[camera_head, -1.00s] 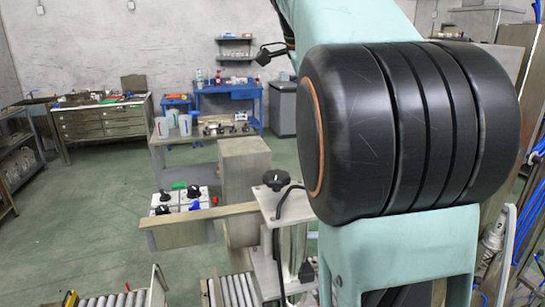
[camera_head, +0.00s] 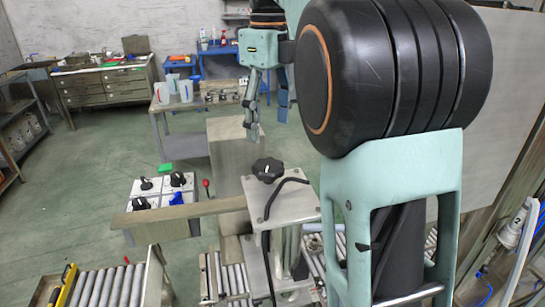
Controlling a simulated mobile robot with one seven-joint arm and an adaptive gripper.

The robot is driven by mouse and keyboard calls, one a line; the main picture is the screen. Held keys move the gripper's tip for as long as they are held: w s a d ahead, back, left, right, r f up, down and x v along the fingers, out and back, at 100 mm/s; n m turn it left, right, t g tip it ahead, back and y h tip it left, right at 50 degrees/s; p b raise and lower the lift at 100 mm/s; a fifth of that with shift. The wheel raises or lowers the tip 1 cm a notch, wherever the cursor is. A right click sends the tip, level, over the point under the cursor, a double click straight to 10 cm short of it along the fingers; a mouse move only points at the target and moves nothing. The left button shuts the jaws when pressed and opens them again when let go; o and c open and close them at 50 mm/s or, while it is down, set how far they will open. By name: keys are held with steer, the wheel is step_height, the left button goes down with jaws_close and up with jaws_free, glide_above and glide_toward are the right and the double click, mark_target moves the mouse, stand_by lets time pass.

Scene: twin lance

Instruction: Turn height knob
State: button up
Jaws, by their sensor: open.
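A black lobed knob (camera_head: 267,169) sits on top of a light metal plate (camera_head: 290,203) near the picture's middle. My gripper (camera_head: 268,118) hangs above and behind the knob in the picture, with its fingers pointing down. Its fingers are spread and empty, and it does not touch the knob. No label shows which one is the height knob.
A flat bar (camera_head: 180,213) runs left from the plate. A grey block (camera_head: 228,150) stands behind it. Roller conveyors (camera_head: 110,287) lie below at the front. A black cable (camera_head: 268,240) runs down from the plate. Green floor is clear at left. Tables stand at the back.

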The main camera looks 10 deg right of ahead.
mark_target(269, 165)
step_height(269, 165, down, 9)
steer(key=shift+f+b, duration=0.1)
steer(key=shift+b, duration=0.4)
steer(key=c, duration=1.2)
steer(key=shift+o, duration=0.2)
steer(key=shift+n, duration=0.3)
